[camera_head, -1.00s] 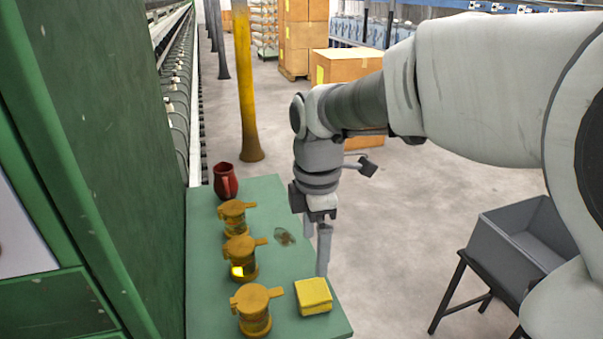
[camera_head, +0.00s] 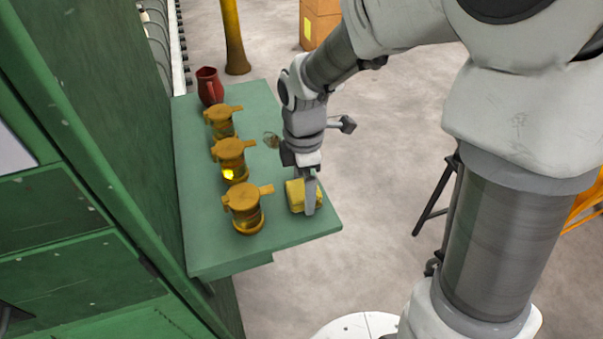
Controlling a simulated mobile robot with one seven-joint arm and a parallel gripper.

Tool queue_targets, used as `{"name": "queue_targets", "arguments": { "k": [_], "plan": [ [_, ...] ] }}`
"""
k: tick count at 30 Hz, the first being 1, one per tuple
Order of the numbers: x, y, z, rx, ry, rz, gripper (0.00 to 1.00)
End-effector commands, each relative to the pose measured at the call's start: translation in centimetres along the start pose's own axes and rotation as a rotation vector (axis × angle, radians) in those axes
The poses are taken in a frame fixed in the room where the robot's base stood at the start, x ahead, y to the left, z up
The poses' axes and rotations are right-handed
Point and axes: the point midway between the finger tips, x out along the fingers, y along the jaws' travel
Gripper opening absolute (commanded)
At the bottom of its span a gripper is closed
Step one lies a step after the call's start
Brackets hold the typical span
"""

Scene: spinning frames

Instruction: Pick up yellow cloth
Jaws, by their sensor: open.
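The yellow cloth (camera_head: 296,196) is a folded, thick square on the green table (camera_head: 215,257), near its front right corner. My gripper (camera_head: 311,202) points down at the cloth from above, with its jaws open. One finger shows in front of the cloth's right part and hides some of it. The other finger is hard to make out. I cannot tell whether the fingers touch the cloth.
Several amber jars with brass lids, such as the nearest one (camera_head: 246,208), stand in a row left of the cloth. A green cabinet (camera_head: 85,130) borders the table on the left.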

Motion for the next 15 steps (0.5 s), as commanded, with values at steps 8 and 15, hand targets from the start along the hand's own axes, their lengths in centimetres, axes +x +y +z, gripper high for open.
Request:
{"name": "queue_targets", "arguments": {
  "k": [8, 15],
  "plan": [
    [-0.02, 0.0, 0.0, 0.0, 0.0, 0.0, 0.82],
    [-0.04, 0.0, 0.0, 0.0, 0.0, 0.0, 0.39]
  ]
}}
